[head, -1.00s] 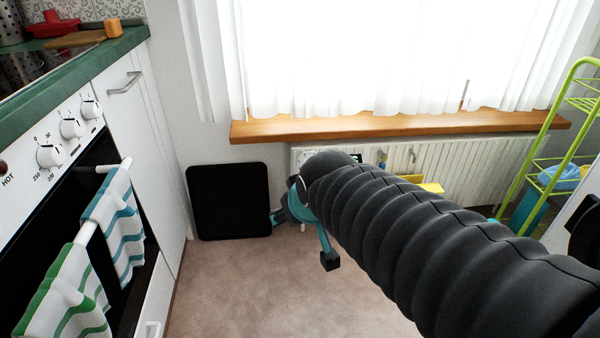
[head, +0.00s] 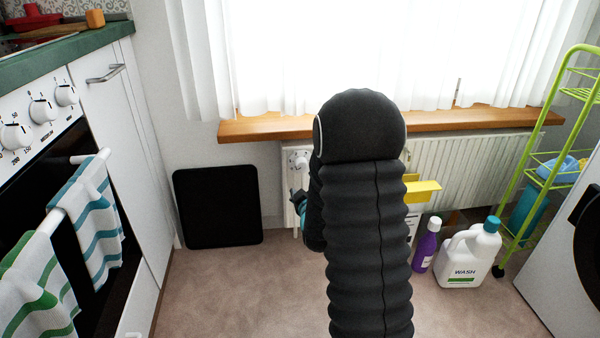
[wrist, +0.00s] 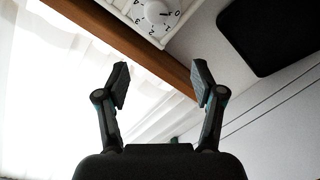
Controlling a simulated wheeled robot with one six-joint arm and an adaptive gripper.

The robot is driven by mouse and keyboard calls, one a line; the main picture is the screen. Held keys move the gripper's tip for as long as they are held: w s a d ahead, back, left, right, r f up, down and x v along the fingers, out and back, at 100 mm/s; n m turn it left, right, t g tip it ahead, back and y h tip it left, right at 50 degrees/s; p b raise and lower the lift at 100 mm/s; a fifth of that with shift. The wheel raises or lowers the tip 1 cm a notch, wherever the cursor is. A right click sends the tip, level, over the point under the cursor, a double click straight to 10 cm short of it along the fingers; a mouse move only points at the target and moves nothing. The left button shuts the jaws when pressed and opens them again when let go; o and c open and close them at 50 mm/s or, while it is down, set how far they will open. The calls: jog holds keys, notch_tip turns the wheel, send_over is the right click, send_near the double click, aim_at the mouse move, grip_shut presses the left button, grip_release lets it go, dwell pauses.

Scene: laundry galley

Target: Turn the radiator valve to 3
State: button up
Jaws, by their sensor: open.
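The radiator valve (head: 298,160) is a white round knob on a pale plate at the left end of the white radiator (head: 475,165). In the wrist view the valve knob (wrist: 157,12) is at the top edge, partly cut off, inside a ring of numbers, several of them readable; the exact setting is hard to tell. My gripper (wrist: 161,84) is open and empty, its two fingers apart, with the knob beyond the fingertips and not touched. In the head view my gripper (head: 299,205) shows below the valve, mostly hidden behind my arm.
A wooden sill (head: 480,120) runs above the radiator, under white curtains. A black panel (head: 217,205) leans on the wall left of the valve. A yellow item (head: 425,190), a purple bottle (head: 427,245) and a white jug (head: 468,258) stand right of my arm. Floor is clear at left.

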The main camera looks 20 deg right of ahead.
aim_at(302, 166)
jog(key=shift+t+h, duration=0.3)
jog(key=shift+t, duration=0.3)
jog(key=f+x, duration=0.1)
jog(key=x, duration=0.3)
jog(key=d+f+x, duration=0.1)
jog(key=x, duration=0.4)
jog(key=f+x, duration=0.1)
jog(key=x, duration=0.4)
jog(key=shift+d+b, duration=0.25)
jog(key=shift+b, duration=0.1)
jog(key=shift+s, duration=0.1)
jog(key=c, duration=1.1)
